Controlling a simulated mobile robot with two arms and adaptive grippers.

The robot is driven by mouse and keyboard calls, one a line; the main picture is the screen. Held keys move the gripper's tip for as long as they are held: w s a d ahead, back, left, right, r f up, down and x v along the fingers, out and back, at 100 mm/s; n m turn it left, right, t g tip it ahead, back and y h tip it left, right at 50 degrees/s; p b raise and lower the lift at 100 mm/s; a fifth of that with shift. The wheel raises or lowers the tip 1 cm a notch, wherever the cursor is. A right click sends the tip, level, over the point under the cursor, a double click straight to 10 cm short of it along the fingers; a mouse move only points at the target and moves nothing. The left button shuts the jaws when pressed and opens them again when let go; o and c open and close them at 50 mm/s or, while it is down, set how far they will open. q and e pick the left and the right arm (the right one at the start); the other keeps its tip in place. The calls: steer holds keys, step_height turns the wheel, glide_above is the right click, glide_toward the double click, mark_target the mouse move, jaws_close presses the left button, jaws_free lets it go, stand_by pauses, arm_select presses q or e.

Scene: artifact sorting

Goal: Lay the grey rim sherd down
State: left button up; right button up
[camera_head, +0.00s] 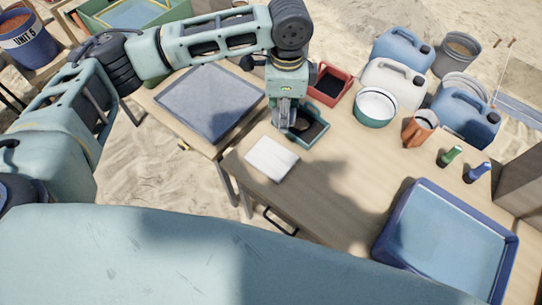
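My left gripper (287,119) points down at the left end of a small teal tray (316,138) on the table. Its fingers are small and partly in shadow, so I cannot tell whether they are open or shut, or whether they hold anything. The inside of the teal tray looks dark, and a brownish patch shows in it that I cannot identify. I cannot make out the grey rim sherd for certain. My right gripper is out of view.
A red tray (346,91) stands behind the teal one. A white square pad (271,158) lies in front. A grey mat (210,100) covers the left table. The table's middle is clear.

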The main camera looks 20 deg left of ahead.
arm_select(q)
steer(key=w+d+f+m+b, duration=0.1)
steer(key=w+d+f+m, duration=0.3)
steer(key=f+m, duration=0.35)
steer(key=m+b, duration=0.6)
steer(key=m, duration=0.3)
glide_above(271, 156)
step_height(271, 156, down, 12)
steer(key=shift+d+f, duration=0.15)
steer(key=shift+f, duration=0.1)
step_height(271, 156, down, 4)
steer(key=b, duration=0.5)
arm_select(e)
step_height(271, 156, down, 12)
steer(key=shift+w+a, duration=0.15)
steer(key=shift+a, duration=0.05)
arm_select(q)
steer(key=shift+r, duration=0.1)
